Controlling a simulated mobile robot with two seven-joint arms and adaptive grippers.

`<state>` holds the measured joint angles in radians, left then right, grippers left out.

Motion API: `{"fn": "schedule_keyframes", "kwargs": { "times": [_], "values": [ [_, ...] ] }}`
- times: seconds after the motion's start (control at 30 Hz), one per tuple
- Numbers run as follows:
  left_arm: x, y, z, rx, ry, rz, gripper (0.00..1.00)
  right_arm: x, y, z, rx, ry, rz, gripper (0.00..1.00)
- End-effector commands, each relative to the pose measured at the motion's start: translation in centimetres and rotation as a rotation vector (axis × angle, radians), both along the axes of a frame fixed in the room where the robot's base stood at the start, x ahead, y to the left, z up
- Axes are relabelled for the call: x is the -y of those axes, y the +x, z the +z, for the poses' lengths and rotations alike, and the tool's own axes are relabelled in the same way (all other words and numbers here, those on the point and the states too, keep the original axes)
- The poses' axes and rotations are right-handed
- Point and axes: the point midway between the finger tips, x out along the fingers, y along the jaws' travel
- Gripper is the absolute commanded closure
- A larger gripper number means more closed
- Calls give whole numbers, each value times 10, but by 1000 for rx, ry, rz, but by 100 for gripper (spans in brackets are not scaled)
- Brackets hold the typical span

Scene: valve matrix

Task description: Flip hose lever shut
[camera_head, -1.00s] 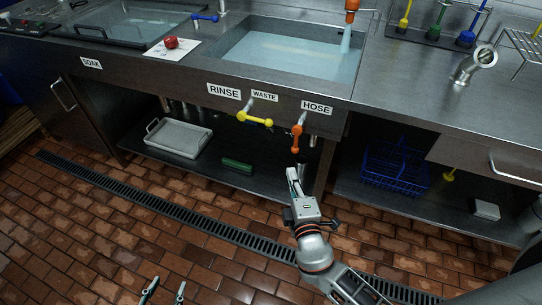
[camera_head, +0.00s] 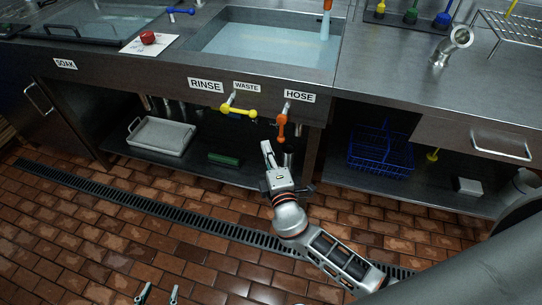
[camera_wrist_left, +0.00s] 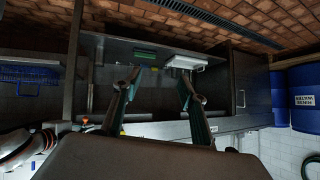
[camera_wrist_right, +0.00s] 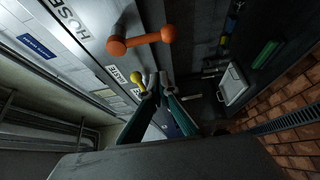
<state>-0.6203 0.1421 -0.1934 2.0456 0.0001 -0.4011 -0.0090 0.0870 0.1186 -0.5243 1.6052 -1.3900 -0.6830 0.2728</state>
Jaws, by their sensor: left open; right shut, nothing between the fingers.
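The orange hose lever (camera_head: 282,128) hangs down below the HOSE label (camera_head: 299,96) on the sink front. In the right wrist view the orange lever (camera_wrist_right: 140,42) lies across the upper part, with clear space between it and the fingers. My right gripper (camera_head: 268,150) is shut and empty, just below and slightly left of the lever in the head view, apart from it. My right fingertips (camera_wrist_right: 158,82) also show in the right wrist view. My left gripper (camera_head: 158,293) is open and empty at the bottom edge, far from the lever; its spread fingers (camera_wrist_left: 160,82) show in the left wrist view.
A yellow lever (camera_head: 238,111) under the WASTE label sits just left of the hose lever. The sink basin (camera_head: 215,50) holds water. On the shelf below are a grey tray (camera_head: 160,137) and a green block (camera_head: 224,160). A blue rack (camera_head: 380,155) stands right.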

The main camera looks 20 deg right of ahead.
Motion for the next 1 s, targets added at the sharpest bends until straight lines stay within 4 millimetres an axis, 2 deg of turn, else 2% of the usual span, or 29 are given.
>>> {"fn": "schedule_keyframes", "kwargs": {
  "times": [0.03,0.27,0.4,0.6,1.0],
  "values": [
    [0,0,1,0,-1,1,58,0,11,2,3,0,0,100],
    [0,-1,0,-2,-3,1,58,3,50,1,1,-1,-1,100],
    [1,2,8,5,-7,2,58,23,39,2,1,-2,-1,100],
    [4,-1,9,2,-14,2,58,37,33,1,1,0,0,100],
    [3,-6,2,-13,-12,2,58,40,31,-1,-1,0,0,100]
  ]
}}
